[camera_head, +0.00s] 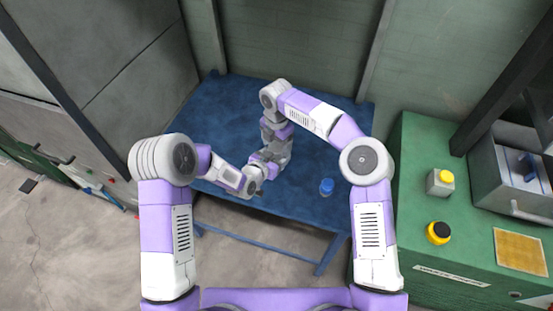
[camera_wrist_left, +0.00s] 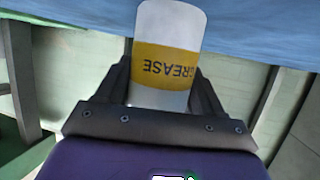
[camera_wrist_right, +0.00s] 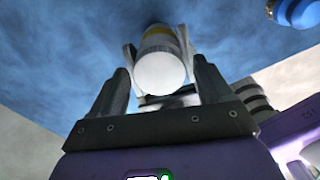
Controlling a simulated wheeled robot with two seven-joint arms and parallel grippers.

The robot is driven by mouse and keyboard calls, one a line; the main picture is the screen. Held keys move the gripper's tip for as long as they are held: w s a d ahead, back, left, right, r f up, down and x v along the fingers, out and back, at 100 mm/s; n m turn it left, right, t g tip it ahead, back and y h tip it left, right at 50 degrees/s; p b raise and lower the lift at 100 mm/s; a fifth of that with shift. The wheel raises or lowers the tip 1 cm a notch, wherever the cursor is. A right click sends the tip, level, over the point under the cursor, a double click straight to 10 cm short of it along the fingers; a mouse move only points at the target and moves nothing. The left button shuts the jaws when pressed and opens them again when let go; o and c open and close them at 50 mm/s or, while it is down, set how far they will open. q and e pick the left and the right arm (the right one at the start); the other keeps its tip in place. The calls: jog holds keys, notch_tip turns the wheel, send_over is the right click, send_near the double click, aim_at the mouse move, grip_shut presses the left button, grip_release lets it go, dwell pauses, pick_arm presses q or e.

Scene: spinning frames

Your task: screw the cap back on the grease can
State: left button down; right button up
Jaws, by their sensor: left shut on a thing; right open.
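The grease can (camera_wrist_left: 165,55), white with a yellow "GREASE" band, is in the left wrist view. My left gripper (camera_wrist_left: 162,76) is shut on it. In the right wrist view the can (camera_wrist_right: 160,45) lies end-on, with a plain round white end facing the camera. My right gripper (camera_wrist_right: 162,68) is open, its dark fingers on either side of that white end. I cannot tell whether that end is the cap or the can itself, nor whether the fingers touch it. In the head view both hands meet over the blue table and hide the can.
A small blue container (camera_head: 326,187) stands on the blue table (camera_head: 310,150), right of the hands. On the green bench (camera_head: 420,150) at right are a grey block with a yellow top (camera_head: 440,182), a yellow jar with a black lid (camera_head: 438,233), a yellow mat (camera_head: 520,252) and a grey machine (camera_head: 510,165).

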jog(key=shift+c, duration=0.3)
jog(key=c, duration=1)
jog(key=m, duration=0.6)
jog(key=shift+m, duration=0.3)
jog(key=shift+c, duration=0.2)
jog(key=o, duration=1.2)
jog(key=shift+c, duration=0.2)
jog(key=shift+r, duration=2.35)
